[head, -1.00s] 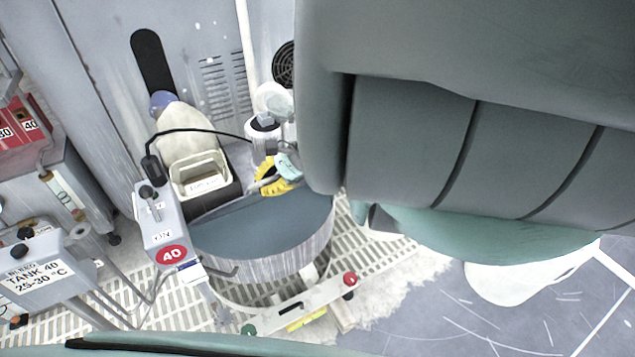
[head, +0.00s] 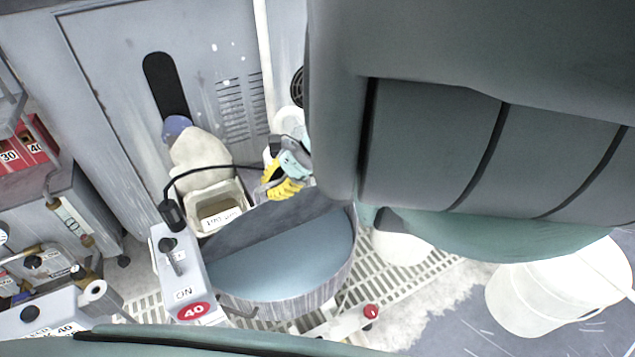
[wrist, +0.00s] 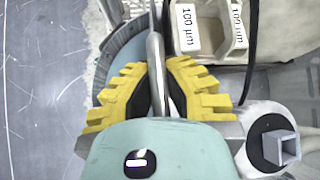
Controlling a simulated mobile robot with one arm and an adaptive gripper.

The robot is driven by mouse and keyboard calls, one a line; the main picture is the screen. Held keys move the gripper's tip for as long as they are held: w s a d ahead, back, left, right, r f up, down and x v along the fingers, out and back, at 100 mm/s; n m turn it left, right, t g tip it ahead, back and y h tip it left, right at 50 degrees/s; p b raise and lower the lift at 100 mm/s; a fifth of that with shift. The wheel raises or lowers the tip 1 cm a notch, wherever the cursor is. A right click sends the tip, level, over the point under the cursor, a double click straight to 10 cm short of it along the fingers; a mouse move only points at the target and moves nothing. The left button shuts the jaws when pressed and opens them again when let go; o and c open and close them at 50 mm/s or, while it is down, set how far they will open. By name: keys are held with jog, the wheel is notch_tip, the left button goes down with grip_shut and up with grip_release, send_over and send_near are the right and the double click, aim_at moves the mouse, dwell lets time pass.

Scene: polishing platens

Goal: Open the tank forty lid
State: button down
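A round grey drum (head: 318,301) with a blue-grey flat top (head: 290,262) stands in the lower middle of the head view, beside a box with a red 40 label (head: 193,311). A dark grey band (head: 245,232) lies along the top's far side; I cannot tell whether it is lid or shadow. My gripper (head: 284,190) is at the drum's far edge. In the wrist view its yellow fingers (wrist: 160,88) close on both sides of a slim grey bar (wrist: 155,50). What the bar joins is hidden.
A beige bin with a labelled insert (head: 217,216) and a pale bottle (head: 197,153) stand behind the drum. A black cable (head: 207,170) arches from the control box (head: 175,258). White buckets (head: 540,300) stand at right. My arm hides the upper right.

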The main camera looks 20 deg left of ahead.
jog(key=shift+w+r, duration=0.1)
jog(key=shift+r, duration=0.1)
jog(key=c, duration=1.4)
grip_release()
jog(key=shift+w+a, duration=0.1)
jog(key=shift+w, duration=0.05)
jog(key=o, duration=0.4)
jog(key=shift+f, duration=0.1)
jog(key=v, duration=1.2)
jog(key=shift+d, duration=0.2)
jog(key=shift+f, duration=0.1)
